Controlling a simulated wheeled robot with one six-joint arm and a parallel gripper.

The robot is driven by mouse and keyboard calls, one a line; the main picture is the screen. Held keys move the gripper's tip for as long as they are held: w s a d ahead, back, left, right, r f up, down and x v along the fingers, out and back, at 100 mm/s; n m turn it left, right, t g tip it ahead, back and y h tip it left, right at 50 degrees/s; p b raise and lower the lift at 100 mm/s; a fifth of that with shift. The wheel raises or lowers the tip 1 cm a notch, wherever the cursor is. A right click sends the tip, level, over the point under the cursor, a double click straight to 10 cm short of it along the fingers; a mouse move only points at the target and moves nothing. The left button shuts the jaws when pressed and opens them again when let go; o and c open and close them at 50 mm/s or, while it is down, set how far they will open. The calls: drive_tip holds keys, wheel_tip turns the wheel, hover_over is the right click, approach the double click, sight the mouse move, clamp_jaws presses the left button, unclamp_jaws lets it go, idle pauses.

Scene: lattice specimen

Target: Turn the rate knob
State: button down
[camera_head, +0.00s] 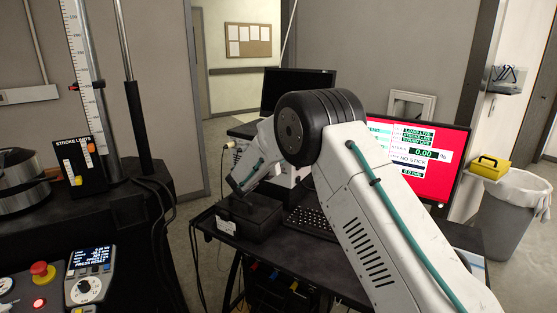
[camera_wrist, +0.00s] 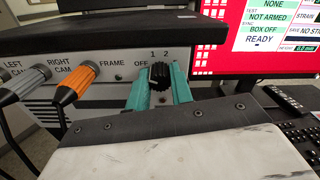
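A black ribbed knob (camera_wrist: 160,75) is on a grey panel, with the marks OFF, 1 and 2 around its top. No rate label is readable beside it, so I cannot tell whether it is the rate knob. My gripper (camera_wrist: 160,80) has its two teal fingers on either side of this knob, with the tips at its edges. I cannot tell whether they press on it. In the head view my arm covers the gripper tips and this panel knob. A handset (camera_head: 90,270) at the lower left has a lit screen and a round dial (camera_head: 85,287).
Orange (camera_wrist: 75,87) and grey camera plugs stick out of the panel left of the fingers. A monitor (camera_head: 430,160) with a red screen and a keyboard (camera_head: 312,222) are at the right. A red button (camera_head: 42,270) sits beside the handset. A black box (camera_head: 240,218) lies on the desk.

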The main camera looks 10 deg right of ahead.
drive_tip(key=shift+m, duration=4.4)
drive_tip(key=c, duration=1.2)
unclamp_jaws()
drive_tip(key=shift+c, duration=0.2)
drive_tip(key=v, duration=0.8)
drive_tip(key=shift+d, duration=0.1)
